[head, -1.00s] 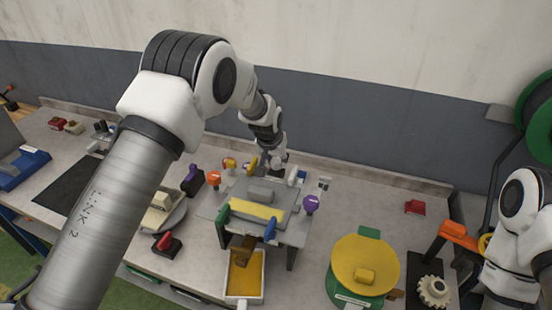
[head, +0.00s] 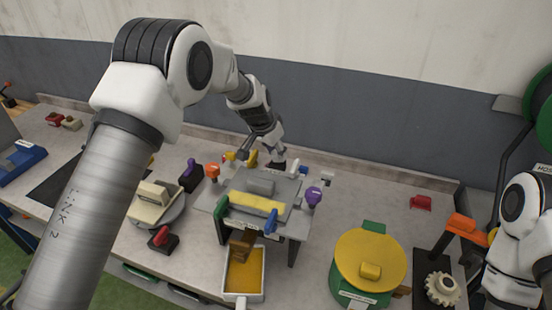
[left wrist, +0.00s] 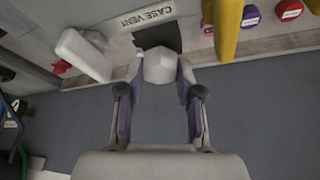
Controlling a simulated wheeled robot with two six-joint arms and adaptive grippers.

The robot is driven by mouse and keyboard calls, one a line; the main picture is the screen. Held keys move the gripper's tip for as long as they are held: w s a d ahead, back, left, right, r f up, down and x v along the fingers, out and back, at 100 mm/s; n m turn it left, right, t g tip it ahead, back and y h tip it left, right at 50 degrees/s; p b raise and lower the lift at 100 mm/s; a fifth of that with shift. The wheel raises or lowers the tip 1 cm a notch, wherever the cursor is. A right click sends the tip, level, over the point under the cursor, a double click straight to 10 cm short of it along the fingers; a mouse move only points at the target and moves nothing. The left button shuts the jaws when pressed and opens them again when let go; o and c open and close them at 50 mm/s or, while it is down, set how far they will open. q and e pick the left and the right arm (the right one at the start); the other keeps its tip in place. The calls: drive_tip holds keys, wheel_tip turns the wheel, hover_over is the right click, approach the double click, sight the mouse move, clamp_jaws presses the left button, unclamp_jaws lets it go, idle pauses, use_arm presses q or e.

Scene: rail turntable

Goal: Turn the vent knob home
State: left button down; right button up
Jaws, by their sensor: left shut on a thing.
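The vent knob (left wrist: 162,66) is a pale, faceted knob below the "CASE VENT" label (left wrist: 138,19) in the left wrist view. My left gripper (left wrist: 162,72) is shut on it, one finger on each side. In the head view my left gripper (head: 274,150) reaches down at the back edge of the grey case (head: 287,188). There the knob is mostly hidden by the gripper, and I cannot read its angle.
A white lever (left wrist: 84,54) stands close to the knob, and a yellow bar (left wrist: 227,28) is on its other side. Orange (head: 212,171) and purple (head: 314,195) knobs flank the case. A yellow-topped turntable (head: 371,260) stands at the front right. The bench's back right is mostly clear.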

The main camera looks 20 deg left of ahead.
use_arm(q)
drive_tip(key=c, duration=1.9)
unclamp_jaws()
drive_tip(key=m+b, duration=0.1)
drive_tip(key=f+m+h+b, duration=0.1)
drive_tip(key=b, duration=0.1)
drive_tip(key=shift+a+m+g, duration=0.1)
drive_tip(key=shift+m+g, duration=0.2)
drive_tip(key=shift+m, duration=0.1)
drive_tip(key=shift+r+m+h+b, duration=0.1)
drive_tip(key=shift+m+h+b, duration=0.2)
drive_tip(key=shift+m+b, duration=0.5)
drive_tip(key=shift+m+g, duration=0.5)
drive_tip(key=shift+m, duration=0.5)
drive_tip(key=m, duration=0.1)
drive_tip(key=m+g+h, duration=0.1)
drive_tip(key=shift+w+r+m, duration=0.15)
drive_tip(key=shift+m, duration=0.15)
clamp_jaws()
drive_tip(key=shift+m+g+p, duration=0.45)
drive_tip(key=shift+m+g, duration=0.35)
drive_tip(key=shift+m, duration=1.1)
unclamp_jaws()
drive_tip(key=o, duration=1.1)
drive_tip(key=shift+o, duration=0.2)
drive_tip(key=shift+w, duration=0.15)
